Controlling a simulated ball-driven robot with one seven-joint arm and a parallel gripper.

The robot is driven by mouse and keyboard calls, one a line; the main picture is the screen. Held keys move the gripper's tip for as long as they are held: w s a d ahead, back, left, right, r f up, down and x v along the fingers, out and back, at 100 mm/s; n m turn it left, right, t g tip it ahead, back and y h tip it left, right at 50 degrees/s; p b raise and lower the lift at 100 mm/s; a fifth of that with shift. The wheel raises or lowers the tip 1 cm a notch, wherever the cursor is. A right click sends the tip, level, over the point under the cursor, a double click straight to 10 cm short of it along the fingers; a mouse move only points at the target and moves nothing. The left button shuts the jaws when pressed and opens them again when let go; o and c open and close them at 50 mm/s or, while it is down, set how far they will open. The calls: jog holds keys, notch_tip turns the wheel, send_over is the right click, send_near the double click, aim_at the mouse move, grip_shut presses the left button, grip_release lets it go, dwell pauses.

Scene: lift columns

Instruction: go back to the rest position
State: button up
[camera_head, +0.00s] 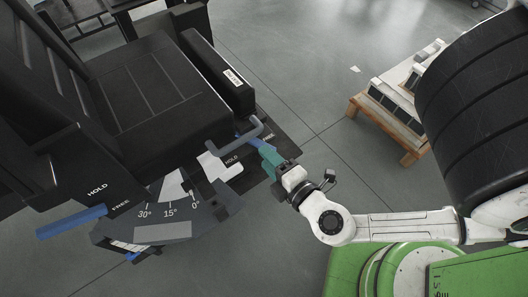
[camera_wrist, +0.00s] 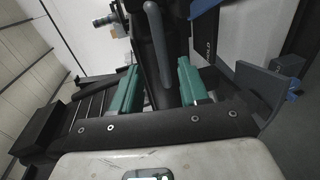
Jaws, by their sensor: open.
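My gripper (camera_head: 266,151) has teal fingers and is at the right side of a black seat (camera_head: 150,85). In the wrist view my gripper (camera_wrist: 159,84) is open, with a finger on each side and a gap between. A grey bent handle (camera_head: 243,133) is close to the fingertips in the head view. In the wrist view the grey handle (camera_wrist: 157,45) shows between the fingers, apart from both as far as I can see. A blue lever lies partly hidden behind the fingers, near the word FREE.
A dial plate (camera_head: 170,207) marked 30°, 15° and 0° is at the seat's front side. A blue lever (camera_head: 72,222) sticks out at lower left. A wooden pallet (camera_head: 390,125) with boxes stands at upper right.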

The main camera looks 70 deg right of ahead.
dwell(0.3)
jog(key=s+d+f+m+g+p, duration=0.25)
jog(key=d+m+g, duration=0.25)
jog(key=m+g, duration=0.5)
jog(key=w+a+f+m+g+y, duration=0.1)
jog(key=w+a+f+y, duration=0.1)
jog(key=a+y, duration=0.7)
jog(key=shift+a+f+g+p, duration=0.35)
jog(key=shift+a+f, duration=0.15)
jog(key=shift+a, duration=0.35)
jog(key=shift+w, duration=0.1)
